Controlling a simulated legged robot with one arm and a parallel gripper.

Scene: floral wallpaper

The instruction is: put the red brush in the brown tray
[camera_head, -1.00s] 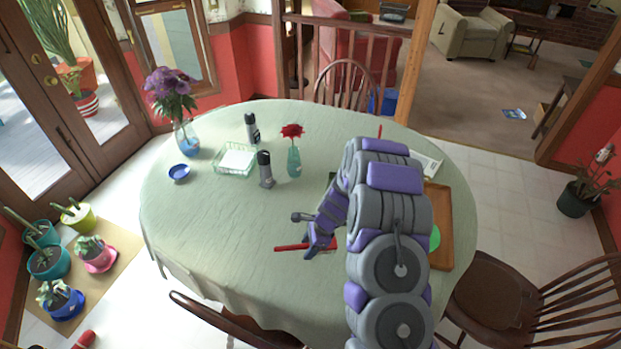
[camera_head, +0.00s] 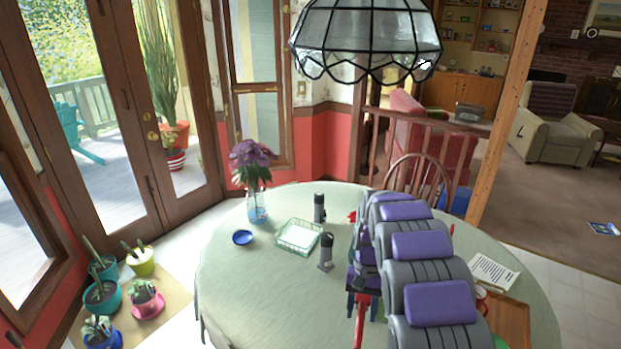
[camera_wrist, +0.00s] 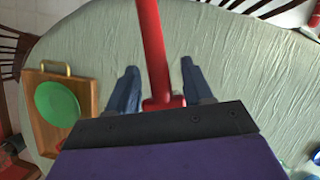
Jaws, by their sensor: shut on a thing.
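The red brush (camera_head: 360,322) is in my gripper (camera_head: 363,285), over the table in the head view. In the wrist view, its red handle (camera_wrist: 152,45) runs up from between the fingers of my gripper (camera_wrist: 157,72). The brush's far end is cut off there. The brown tray (camera_head: 517,322) lies on the table at the lower right of the head view, partly hidden by my arm. In the wrist view the tray (camera_wrist: 89,95) is at the left, apart from the brush, with a green disc (camera_wrist: 57,103) in it.
On the green-clothed table stand a flower vase (camera_head: 256,203), a blue bowl (camera_head: 242,237), a glass napkin holder (camera_head: 300,236) and two dark bottles (camera_head: 326,253). A paper (camera_head: 493,271) lies beyond the tray. A glass lamp (camera_head: 366,38) hangs above.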

